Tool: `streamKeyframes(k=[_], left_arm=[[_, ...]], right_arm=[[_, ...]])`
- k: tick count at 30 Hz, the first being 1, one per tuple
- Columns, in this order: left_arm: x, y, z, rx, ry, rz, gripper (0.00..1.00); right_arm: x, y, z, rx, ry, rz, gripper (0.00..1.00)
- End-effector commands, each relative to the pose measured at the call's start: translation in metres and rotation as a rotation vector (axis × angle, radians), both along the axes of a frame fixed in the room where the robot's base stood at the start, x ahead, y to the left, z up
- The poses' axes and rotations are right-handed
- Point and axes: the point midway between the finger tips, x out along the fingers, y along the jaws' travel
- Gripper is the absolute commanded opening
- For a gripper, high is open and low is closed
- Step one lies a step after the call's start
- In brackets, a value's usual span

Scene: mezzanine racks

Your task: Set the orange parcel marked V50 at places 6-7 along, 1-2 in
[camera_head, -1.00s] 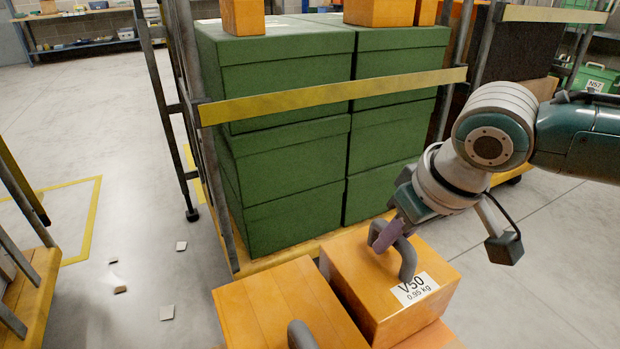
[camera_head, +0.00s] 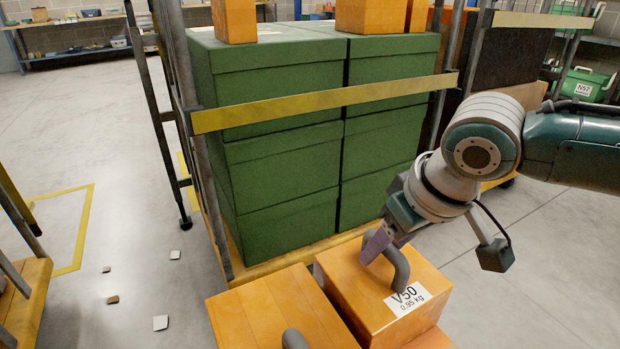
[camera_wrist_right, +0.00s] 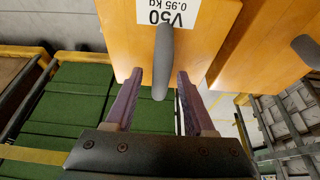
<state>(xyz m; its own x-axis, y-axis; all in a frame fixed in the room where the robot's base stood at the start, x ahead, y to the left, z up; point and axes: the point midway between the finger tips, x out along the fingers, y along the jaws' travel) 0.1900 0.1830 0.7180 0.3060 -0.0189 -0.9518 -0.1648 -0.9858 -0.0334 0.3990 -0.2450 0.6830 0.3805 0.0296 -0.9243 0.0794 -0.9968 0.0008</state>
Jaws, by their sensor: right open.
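The orange parcel marked V50 (camera_head: 345,286) stands at the bottom centre of the head view, with a white label and a grey arched handle (camera_head: 399,268) on top. My right gripper (camera_head: 376,245) is at the handle's far end with its jaws open. In the right wrist view the parcel (camera_wrist_right: 125,42) is at the top, and its handle (camera_wrist_right: 163,65) runs down between the two purple fingers of the gripper (camera_wrist_right: 160,95), with gaps on both sides. It is not gripped. My left gripper is not in view.
Another orange parcel (camera_head: 262,312) with a grey handle stands close on the left. Behind, a rack with a yellow rail (camera_head: 320,103) holds stacked green boxes (camera_head: 275,160) with orange boxes on top (camera_head: 234,18). Small scraps (camera_head: 160,322) lie on the open floor at left.

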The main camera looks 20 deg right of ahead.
Motion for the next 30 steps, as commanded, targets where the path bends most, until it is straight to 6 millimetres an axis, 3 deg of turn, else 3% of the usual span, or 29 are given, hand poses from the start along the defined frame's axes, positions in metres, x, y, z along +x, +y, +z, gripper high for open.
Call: streamKeyframes(k=[12, 20, 23, 25, 27, 30], left_arm=[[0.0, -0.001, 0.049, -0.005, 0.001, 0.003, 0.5], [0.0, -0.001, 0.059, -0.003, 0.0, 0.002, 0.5], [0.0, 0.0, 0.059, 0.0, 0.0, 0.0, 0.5], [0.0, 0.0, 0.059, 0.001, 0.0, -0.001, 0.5], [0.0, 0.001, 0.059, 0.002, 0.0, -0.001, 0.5], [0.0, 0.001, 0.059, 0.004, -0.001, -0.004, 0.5]], right_arm=[[-0.032, -0.003, 0.087, -0.002, -0.001, 0.001, 0.55], [-0.045, -0.001, 0.113, 0.003, -0.001, 0.004, 0.55], [-0.057, 0.019, 0.108, 0.017, 0.004, 0.057, 0.55], [-0.073, 0.045, 0.101, 0.037, 0.001, 0.122, 0.55], [-0.094, 0.072, 0.096, 0.058, -0.008, 0.182, 0.55], [-0.125, 0.093, 0.095, 0.068, -0.023, 0.21, 0.55]])
